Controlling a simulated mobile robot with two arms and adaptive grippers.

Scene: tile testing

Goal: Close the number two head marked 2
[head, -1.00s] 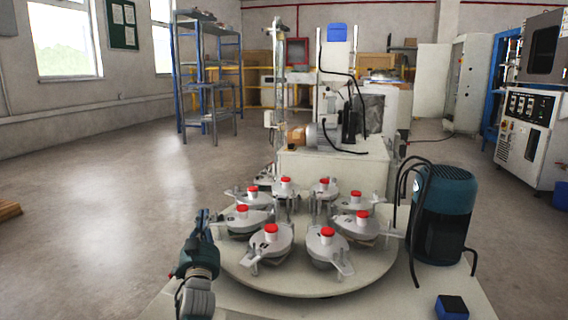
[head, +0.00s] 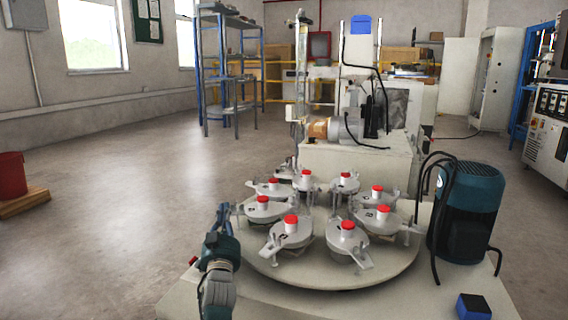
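Several grey heads with red-topped white knobs stand in a ring on the round turntable (head: 330,280). Two are at the front: the front-left head (head: 285,240) and the front-right head (head: 347,248). Another head (head: 263,212) is at the left, nearest my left gripper. Small dark marks show on some heads, but I cannot read which one is 2. My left gripper (head: 223,213) points up and away at the turntable's left edge, apart from the heads. Its fingers are seen from behind, so their opening is unclear. My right gripper is out of view.
A blue-black motor (head: 467,215) with black cables stands right of the turntable. A small blue-black box (head: 474,307) is at the front right. A machine column (head: 360,165) rises behind. A red bucket (head: 12,175) sits far left.

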